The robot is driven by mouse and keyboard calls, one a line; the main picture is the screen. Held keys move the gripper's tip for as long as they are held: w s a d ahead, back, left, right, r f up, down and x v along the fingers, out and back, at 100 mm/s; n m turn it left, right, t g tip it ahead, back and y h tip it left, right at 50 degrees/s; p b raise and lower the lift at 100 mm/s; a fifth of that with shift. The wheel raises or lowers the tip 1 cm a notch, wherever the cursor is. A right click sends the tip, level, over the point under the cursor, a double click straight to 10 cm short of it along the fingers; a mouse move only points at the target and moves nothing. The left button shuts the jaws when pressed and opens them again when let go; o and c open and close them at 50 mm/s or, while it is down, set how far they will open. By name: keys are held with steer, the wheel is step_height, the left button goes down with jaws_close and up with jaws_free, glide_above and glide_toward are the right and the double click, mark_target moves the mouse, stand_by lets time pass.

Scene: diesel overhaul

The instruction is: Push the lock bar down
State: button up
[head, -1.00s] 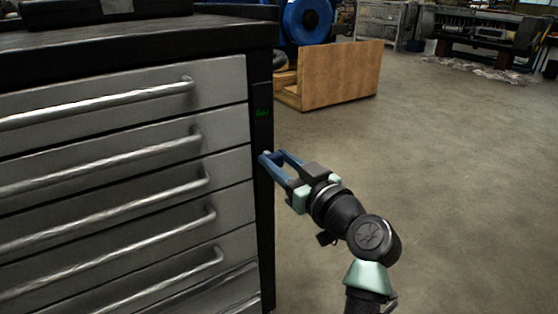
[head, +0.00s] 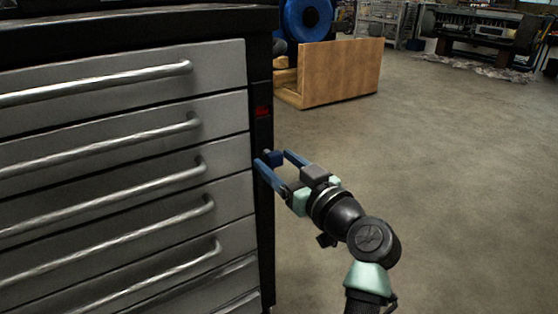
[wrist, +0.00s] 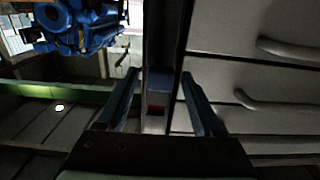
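A dark vertical post (head: 262,135) runs down the right front corner of the grey drawer cabinet, with a red-lit mark (head: 263,112) on it. A small blue block (head: 275,157), which appears to be the lock bar's grip, sits at the post. In the wrist view the blue block (wrist: 158,80) with a red patch shows between the fingers. My gripper (head: 279,158) is open, one finger on each side of the block, below the red mark. In the wrist view my gripper (wrist: 159,102) shows gaps beside the block; contact is not clear.
Grey drawers (head: 120,135) with long bar handles fill the left. A wooden box (head: 340,75) stands on the floor behind, by a blue round machine part (head: 307,18). The concrete floor (head: 450,170) to the right is clear. Workbenches stand far back.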

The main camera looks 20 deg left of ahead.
steer(key=shift+r, duration=0.15)
steer(key=shift+s+d, duration=0.1)
steer(key=shift+d, duration=0.05)
steer(key=p+v, duration=0.4)
steer(key=v, duration=0.8)
steer(key=shift+s+d, duration=0.2)
steer(key=shift+s, duration=0.05)
